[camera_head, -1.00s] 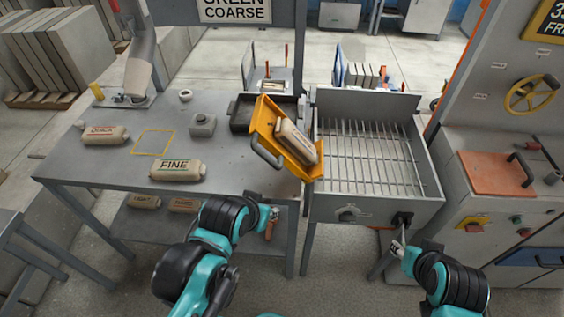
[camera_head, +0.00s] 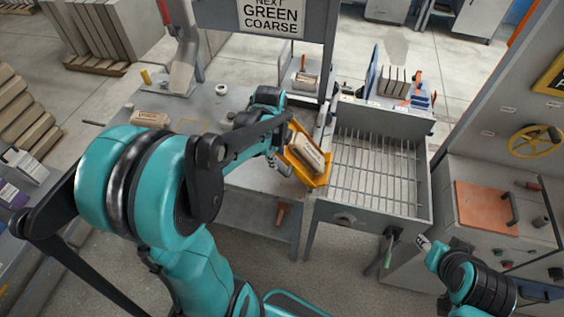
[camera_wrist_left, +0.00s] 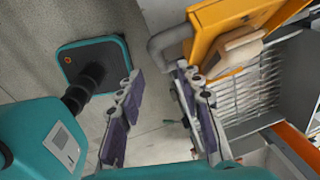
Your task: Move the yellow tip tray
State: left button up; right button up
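The yellow tip tray (camera_head: 320,181) sits at the right end of the bench, beside the grille box, with a tan bag (camera_head: 308,153) in it. In the left wrist view the tray (camera_wrist_left: 208,30) is at the top, with the bag (camera_wrist_left: 238,50) in it and its grey bar handle (camera_wrist_left: 168,40) toward me. My left gripper (camera_head: 283,166) is at the tray's near left side. In the left wrist view its fingers (camera_wrist_left: 158,80) are spread and empty, with the handle just beyond the tips. My right gripper (camera_head: 425,243) is at lower right; its finger state is unclear.
The grille box (camera_head: 378,170) stands right of the tray, with a green-gripped lever (camera_head: 388,255) at its front. A cabinet with an orange panel (camera_head: 484,207) is farther right. My left arm hides much of the bench (camera_head: 245,188). A tan bag (camera_head: 150,118) lies at its back left.

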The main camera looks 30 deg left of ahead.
pick_arm(q)
jog(key=f, duration=0.5)
jog(key=f+b, duration=0.1)
jog(key=f, duration=0.1)
jog(key=shift+w+a+f, duration=0.1)
jog(key=shift+w+f, duration=0.1)
jog(key=shift+w, duration=0.2)
grip_shut()
